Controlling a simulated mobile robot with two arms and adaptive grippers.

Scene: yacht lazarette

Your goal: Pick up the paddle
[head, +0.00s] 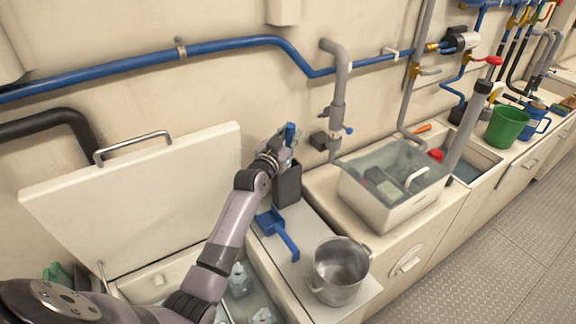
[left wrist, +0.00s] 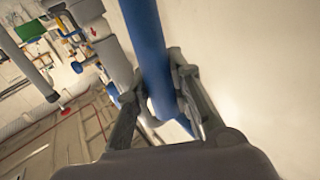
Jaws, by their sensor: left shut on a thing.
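My left gripper (head: 286,142) is by the back wall, just above a dark upright holder (head: 287,184). It is shut on a blue shaft, which I take to be the paddle (head: 290,131). In the left wrist view the blue shaft of the paddle (left wrist: 149,45) runs down from the top edge between the two fingers of the gripper (left wrist: 158,95). The paddle's lower part is hidden by the gripper and holder, and I cannot tell whether it is still inside the holder. My right gripper is not in view.
A blue scoop (head: 275,229) and a metal pot (head: 339,270) stand on the counter below the holder. A raised hatch lid (head: 140,195) stands left of my arm. Pipes (head: 337,95) line the wall.

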